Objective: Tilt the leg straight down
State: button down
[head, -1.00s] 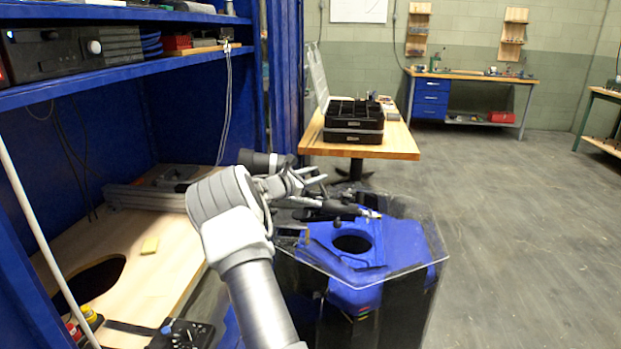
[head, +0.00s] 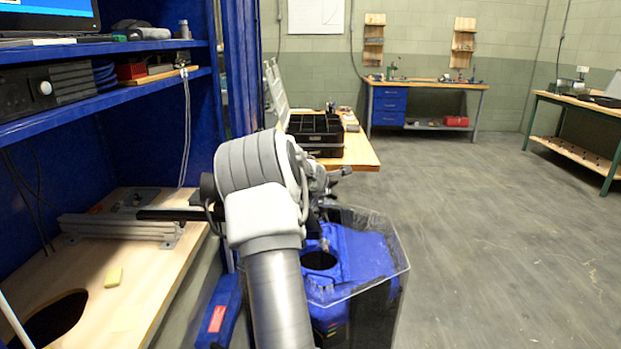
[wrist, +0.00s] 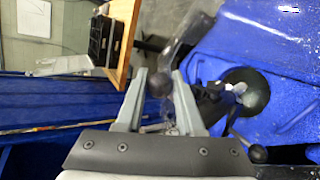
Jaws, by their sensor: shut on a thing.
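In the head view, the clear tank (head: 401,268) holds the blue body (head: 365,255). My forearm and wrist hide the gripper's fingertips and most of what it holds there.
A wooden table with black bins (head: 315,135) is behind the tank. The floor at right is free.

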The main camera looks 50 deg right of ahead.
jog(key=s+d+f+m+t+y+p, duration=0.2)
jog(key=s+d+f+p, duration=0.1)
jog(key=p, duration=0.4)
jog(key=shift+s+d+m+p, duration=0.4)
jog(key=shift+s+d, duration=0.3)
jog(key=shift+s, duration=0.65)
jog(key=shift+f, duration=0.2)
jog(key=c, duration=0.6)
grip_release()
jog(key=shift+c, duration=0.2)
jog(key=shift+o, duration=0.5)
jog(key=shift+w, duration=0.2)
jog(key=shift+a, duration=0.1)
jog(key=v, duration=1.7)
jog(key=shift+s, duration=0.5)
